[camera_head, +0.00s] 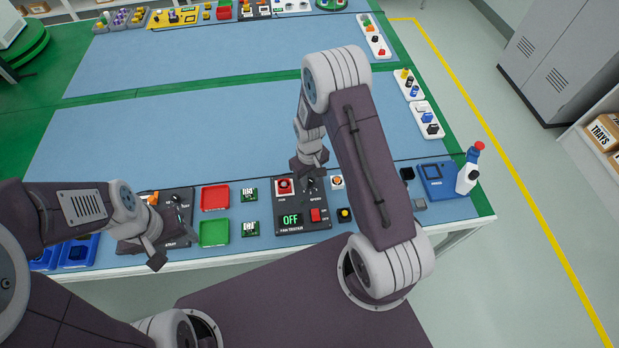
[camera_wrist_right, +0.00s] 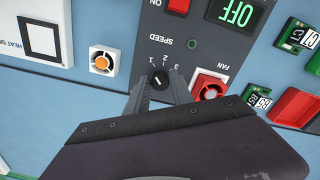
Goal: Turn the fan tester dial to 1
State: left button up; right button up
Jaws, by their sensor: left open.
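The fan tester (camera_head: 289,224) is a dark panel at the table's near edge, with a display (camera_head: 291,219) reading OFF, a red switch (camera_head: 315,215) and a red fan (camera_head: 284,187). Its speed dial (camera_wrist_right: 159,80) is black with a white mark, beside small printed numbers; which number the mark points to is unclear. My right gripper (camera_wrist_right: 160,86) reaches down over the panel with one finger on each side of the dial; whether they touch it is unclear. It also shows in the head view (camera_head: 311,187), partly covering the dial.
Left of the tester are a red tray (camera_head: 215,197), a green tray (camera_head: 214,233) and small green circuit boards (camera_head: 250,229). A small orange-centred fan (camera_wrist_right: 102,61) lies beside the panel. The table's middle is clear.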

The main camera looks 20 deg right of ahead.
jog(key=shift+o, duration=0.9)
notch_tip(320, 180, up, 9)
jog(key=shift+r, duration=0.1)
notch_tip(320, 180, up, 8)
jog(key=t, duration=0.2)
send_over(309, 180)
jog(key=s+a, duration=0.1)
jog(key=s, duration=0.2)
jog(key=s+a+m, duration=0.1)
jog(key=s+m, duration=0.1)
jog(key=s, duration=0.8)
jog(key=shift+f+m+g, duration=0.4)
jog(key=shift+f, duration=0.05)
